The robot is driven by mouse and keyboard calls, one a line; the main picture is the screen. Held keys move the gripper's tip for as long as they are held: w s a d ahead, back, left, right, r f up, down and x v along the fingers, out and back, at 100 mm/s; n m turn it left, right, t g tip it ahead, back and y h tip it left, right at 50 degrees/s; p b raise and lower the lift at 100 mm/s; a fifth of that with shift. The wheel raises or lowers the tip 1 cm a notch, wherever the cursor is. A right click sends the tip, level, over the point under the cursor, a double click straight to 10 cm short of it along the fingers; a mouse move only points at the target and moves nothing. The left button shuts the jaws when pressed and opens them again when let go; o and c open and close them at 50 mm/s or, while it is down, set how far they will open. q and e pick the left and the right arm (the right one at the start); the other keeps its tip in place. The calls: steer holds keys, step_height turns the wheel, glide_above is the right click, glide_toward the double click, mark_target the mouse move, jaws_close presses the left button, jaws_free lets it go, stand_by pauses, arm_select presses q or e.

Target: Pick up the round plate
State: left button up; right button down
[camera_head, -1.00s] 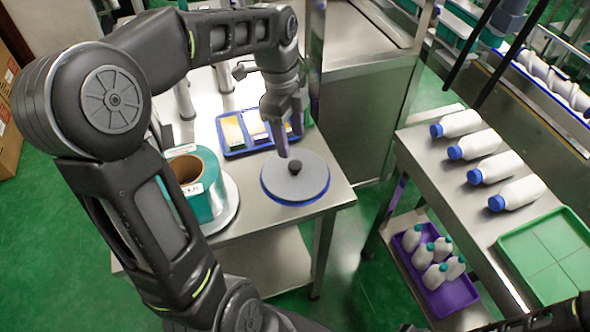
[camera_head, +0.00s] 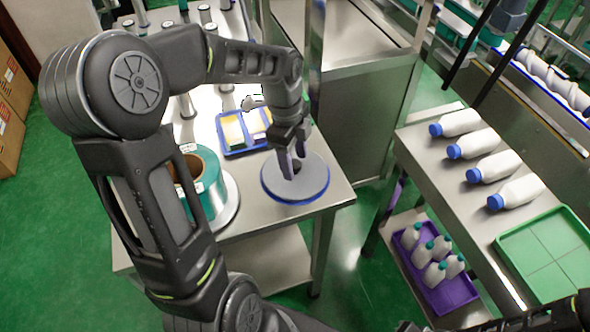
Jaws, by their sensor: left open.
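The round plate (camera_head: 312,186) is a grey disc with a blue rim and a dark knob at its middle. It lies flat on the steel table (camera_head: 262,222), near the table's right corner. My left gripper (camera_head: 293,168) points down over the middle of the plate. Its two fingers are apart, one on each side of the knob, which they partly hide. I cannot tell whether the fingers touch the knob. Only a dark part of my right arm shows at the lower right edge; its gripper is out of view.
A teal-and-white roll (camera_head: 207,185) stands just left of the plate. A blue tray (camera_head: 236,148) with yellow and white items lies behind it. A second table at right holds several white bottles (camera_head: 495,166) and a green tray (camera_head: 550,254). A purple crate (camera_head: 452,293) of small bottles sits below.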

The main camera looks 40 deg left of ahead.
stand_by(0.6)
arm_select(q)
jaws_close()
stand_by(0.4)
